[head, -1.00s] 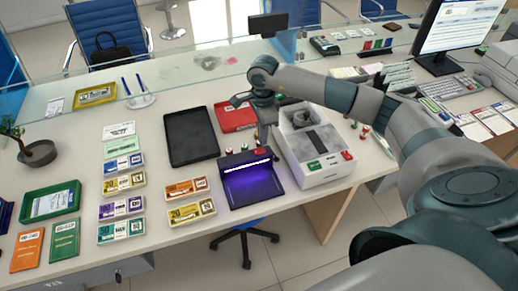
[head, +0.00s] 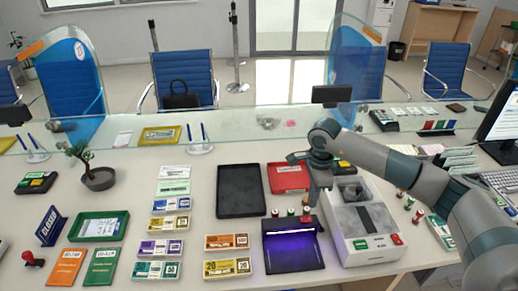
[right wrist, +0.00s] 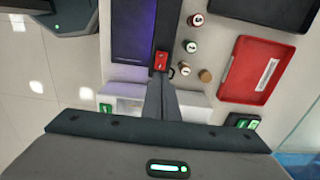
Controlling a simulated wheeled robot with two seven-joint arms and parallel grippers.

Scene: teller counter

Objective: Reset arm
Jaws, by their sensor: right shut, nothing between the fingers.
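My right gripper (head: 311,196) hangs over the counter between the purple-lit UV lamp device (head: 293,246) and the white counting machine (head: 360,219). Its fingers are together with nothing between them. In the right wrist view the shut fingers (right wrist: 161,78) point at the red-labelled end of the lamp device (right wrist: 133,35). My left gripper is not in view.
A black tray (head: 241,191) and a red tray (head: 286,178) lie behind the lamp. Banded note bundles (head: 227,268) lie to the left. A glass screen (head: 255,126) runs along the counter's back. A monitor (head: 502,112) stands far right.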

